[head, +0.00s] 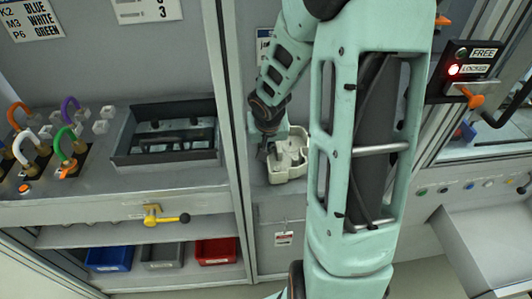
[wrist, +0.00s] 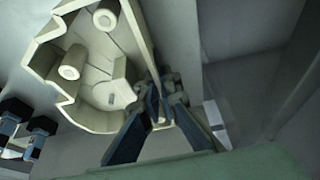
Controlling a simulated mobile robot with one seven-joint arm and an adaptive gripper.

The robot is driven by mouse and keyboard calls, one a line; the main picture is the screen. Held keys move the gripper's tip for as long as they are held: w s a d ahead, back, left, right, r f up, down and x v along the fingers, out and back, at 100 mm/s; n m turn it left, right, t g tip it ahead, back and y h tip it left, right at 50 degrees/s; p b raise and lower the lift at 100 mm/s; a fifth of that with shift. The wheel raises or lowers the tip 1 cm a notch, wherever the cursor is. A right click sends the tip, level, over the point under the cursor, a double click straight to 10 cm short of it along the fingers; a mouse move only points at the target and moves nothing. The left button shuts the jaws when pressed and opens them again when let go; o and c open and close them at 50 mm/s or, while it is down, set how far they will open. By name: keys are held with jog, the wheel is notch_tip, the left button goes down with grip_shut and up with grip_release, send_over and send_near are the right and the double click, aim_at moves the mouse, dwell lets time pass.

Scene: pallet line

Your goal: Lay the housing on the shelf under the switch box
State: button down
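The housing (head: 291,163) is a cream, open-topped shell in the middle of the head view, at a grey ledge behind my arm. In the wrist view the housing (wrist: 108,95) shows its hollow inside with round bosses. My gripper (head: 272,152) is at its left side in the head view. In the wrist view my gripper's fingertips (wrist: 160,98) close on the housing's wall at its right edge. Whether the housing touches the ledge is unclear. A box with FREE and LOCKED labels (head: 463,57), its red light lit, is at upper right; the surface below is partly hidden by my arm.
A dark tray (head: 123,147) lies on the left bench beside coloured cable loops (head: 64,142). A yellow-and-black handle (head: 165,217) juts from the bench front. Blue (head: 108,258), grey and red bins stand below. A metal post (head: 228,130) rises just left of the housing.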

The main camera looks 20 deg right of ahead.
jog(key=shift+f, duration=0.25)
jog(key=shift+f, duration=0.15)
jog(key=c, duration=2.2)
grip_release()
jog(key=shift+o, duration=0.2)
jog(key=shift+r, duration=0.3)
jog(key=p+v, duration=0.6)
jog(key=v, duration=0.5)
jog(key=shift+s+r, duration=0.25)
jog(key=shift+r, duration=0.1)
